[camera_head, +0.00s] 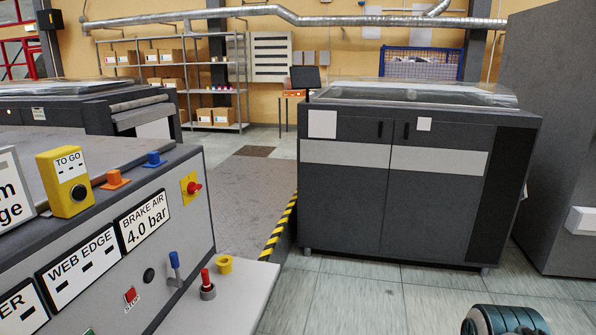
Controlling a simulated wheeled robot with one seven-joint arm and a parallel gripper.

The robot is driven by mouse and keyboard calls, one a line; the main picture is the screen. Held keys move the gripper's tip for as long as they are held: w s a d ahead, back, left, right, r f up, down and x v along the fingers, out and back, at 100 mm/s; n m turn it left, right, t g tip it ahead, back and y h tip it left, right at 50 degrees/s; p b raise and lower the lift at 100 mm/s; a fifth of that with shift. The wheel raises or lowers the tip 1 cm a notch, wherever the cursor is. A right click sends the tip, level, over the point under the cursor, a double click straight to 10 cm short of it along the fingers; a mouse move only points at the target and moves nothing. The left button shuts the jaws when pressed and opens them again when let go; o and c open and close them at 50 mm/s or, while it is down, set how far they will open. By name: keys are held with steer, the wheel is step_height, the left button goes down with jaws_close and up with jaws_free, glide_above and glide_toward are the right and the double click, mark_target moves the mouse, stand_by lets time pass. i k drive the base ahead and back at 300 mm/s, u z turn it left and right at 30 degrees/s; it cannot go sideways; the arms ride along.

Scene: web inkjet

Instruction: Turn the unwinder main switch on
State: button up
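A red rotary knob on a square yellow plate (191,187) sits at the upper right of the grey control panel (200,225) on the left. It looks like a main switch, but I cannot read a label on it or tell its position. Nothing touches it. My gripper is not in view. A dark rounded part at the bottom right edge seems to be mine, far to the right of the panel.
A yellow TO GO box (65,182) stands on top. A dark cabinet (400,180) stands centre right. Tiled floor before it is clear.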

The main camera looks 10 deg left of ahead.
mark_target(192, 189)
steer(key=z, duration=0.3)
steer(key=i, duration=1.05)
steer(key=u, duration=0.8)
steer(key=i, duration=0.85)
steer(key=u, duration=0.85)
